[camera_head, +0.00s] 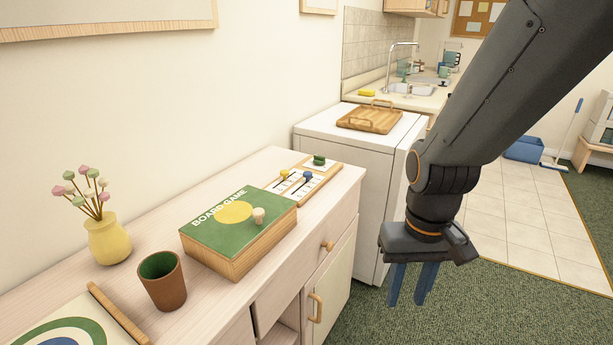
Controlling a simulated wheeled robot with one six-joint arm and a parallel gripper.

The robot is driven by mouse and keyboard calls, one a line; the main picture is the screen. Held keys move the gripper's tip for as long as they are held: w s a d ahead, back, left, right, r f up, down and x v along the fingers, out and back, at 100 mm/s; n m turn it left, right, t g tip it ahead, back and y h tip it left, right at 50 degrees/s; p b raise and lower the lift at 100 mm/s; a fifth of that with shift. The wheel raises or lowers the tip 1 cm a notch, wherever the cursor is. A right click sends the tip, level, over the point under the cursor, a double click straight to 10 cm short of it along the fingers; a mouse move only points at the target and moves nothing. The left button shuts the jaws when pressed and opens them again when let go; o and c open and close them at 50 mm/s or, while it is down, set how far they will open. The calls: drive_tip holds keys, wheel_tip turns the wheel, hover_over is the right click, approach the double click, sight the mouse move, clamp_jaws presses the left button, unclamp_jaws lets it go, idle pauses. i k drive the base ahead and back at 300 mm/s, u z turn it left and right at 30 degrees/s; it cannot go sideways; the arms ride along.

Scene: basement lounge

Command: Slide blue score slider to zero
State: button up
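The blue score slider (307,176) is a small blue knob on a light score board (322,172) with wooden edges. The board lies near the far right end of the pale wooden cabinet top. A yellow slider (284,174) sits beside the blue one, and a dark green piece (319,159) sits at the board's far end. The scale marks are too small to read. My gripper (411,300) hangs in front of the cabinet, to the right of the board and apart from it. Its two blue fingers point down, with a gap between them and nothing held.
A green board game box (225,230) with a peg on top stands just nearer than the score board. A brown cup (163,282) and a yellow vase (108,240) stand farther left. A white appliance (340,135) with a wooden tray (370,118) adjoins the cabinet. Carpet lies below my gripper.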

sight(308, 174)
drive_tip(key=z, duration=0.55)
drive_tip(key=i, duration=1)
